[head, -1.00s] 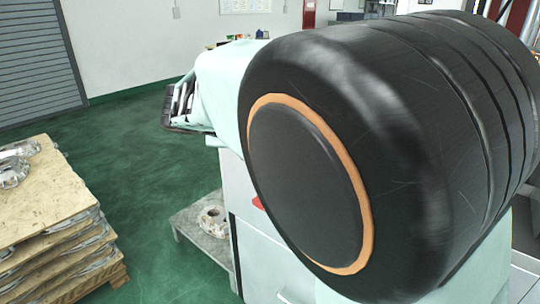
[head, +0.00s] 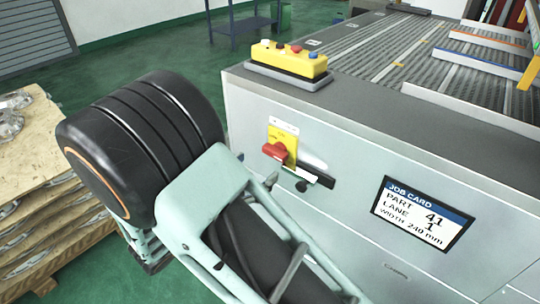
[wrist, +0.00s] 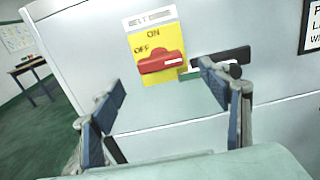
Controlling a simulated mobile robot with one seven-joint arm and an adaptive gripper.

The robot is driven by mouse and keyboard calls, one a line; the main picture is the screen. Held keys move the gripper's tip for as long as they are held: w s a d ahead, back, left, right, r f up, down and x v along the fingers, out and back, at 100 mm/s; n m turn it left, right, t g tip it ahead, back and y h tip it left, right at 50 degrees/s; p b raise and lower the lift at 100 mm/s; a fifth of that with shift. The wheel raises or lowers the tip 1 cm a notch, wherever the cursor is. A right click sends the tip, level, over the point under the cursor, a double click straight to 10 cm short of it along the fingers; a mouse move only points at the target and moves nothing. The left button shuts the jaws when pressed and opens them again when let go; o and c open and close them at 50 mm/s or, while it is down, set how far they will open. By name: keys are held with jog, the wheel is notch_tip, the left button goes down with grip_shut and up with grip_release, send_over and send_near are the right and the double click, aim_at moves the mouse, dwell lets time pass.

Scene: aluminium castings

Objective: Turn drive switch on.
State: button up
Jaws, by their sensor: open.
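A red rotary switch handle (head: 274,152) sits on a yellow plate (head: 284,135) on the front of the grey machine cabinet. In the wrist view the handle (wrist: 161,62) lies roughly level, on the OFF side of the yellow plate (wrist: 155,42); ON is printed at the top. The white label above ends in "LT"; the rest is unclear. My gripper (wrist: 166,100) is open and empty, its two blue-padded fingers spread below and to either side of the handle, apparently not touching it.
A black bar (wrist: 220,57) sticks out right of the switch, near the right finger. A yellow button box (head: 289,60) stands on the cabinet top. A job card screen (head: 423,213) is to the right, and a pallet stack (head: 60,190) at left.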

aim_at(272, 155)
jog(key=x, duration=0.6)
jog(key=shift+w+d, duration=0.2)
jog(key=shift+w, duration=0.1)
jog(key=c, duration=1.2)
jog(key=shift+o, duration=0.2)
